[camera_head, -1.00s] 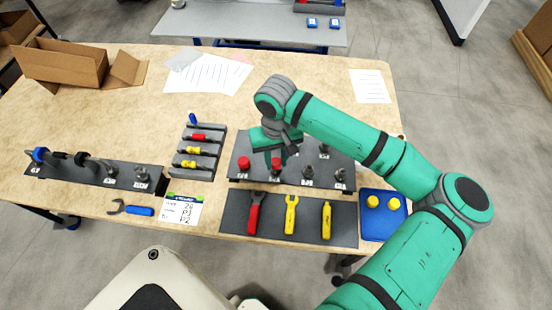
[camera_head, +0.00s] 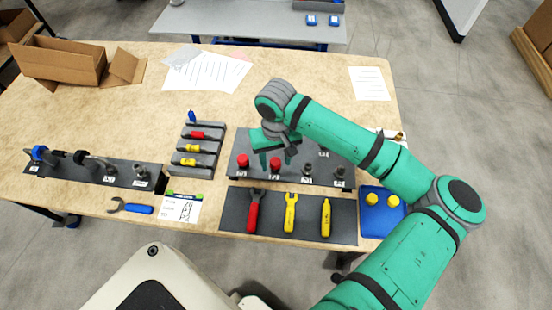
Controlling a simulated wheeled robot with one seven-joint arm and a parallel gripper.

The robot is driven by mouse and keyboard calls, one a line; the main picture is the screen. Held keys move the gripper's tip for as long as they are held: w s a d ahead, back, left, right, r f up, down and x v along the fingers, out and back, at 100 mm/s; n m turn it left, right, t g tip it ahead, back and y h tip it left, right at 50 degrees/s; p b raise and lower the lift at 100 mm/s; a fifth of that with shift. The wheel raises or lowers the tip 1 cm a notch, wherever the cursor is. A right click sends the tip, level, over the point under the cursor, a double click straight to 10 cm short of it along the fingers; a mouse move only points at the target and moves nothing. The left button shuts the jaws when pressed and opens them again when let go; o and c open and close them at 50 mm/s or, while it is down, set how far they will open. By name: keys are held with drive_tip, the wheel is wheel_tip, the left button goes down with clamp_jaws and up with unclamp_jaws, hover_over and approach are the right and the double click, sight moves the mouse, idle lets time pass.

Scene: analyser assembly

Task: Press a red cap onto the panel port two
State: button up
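The dark grey panel (camera_head: 240,175) lies near the table's front edge and carries a row of ports. A red cap (camera_head: 243,160) sits on the leftmost front port. A second red cap (camera_head: 275,164) sits upright on the port to its right. My gripper (camera_head: 276,156) is just above and behind this second cap, with its fingers spread to either side of it. The gripper looks open; whether a finger touches the cap is too small to tell. Two grey ports, one here (camera_head: 307,171) and one farther right (camera_head: 340,173), are bare. My gripper and arm hide the panel's back part.
A blue tray (camera_head: 371,225) with two yellow caps is at the right. A tool mat (camera_head: 272,226) lies in front of the panel. A grey rack (camera_head: 207,142) with coloured items stands left. A long fixture (camera_head: 62,174) and blue-handled wrench (camera_head: 136,209) lie farther left.

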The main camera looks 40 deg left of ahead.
drive_tip(key=shift+r, duration=0.1)
wheel_tip(320, 180, up, 11)
idle(0.7)
drive_tip(key=shift+f, duration=0.2)
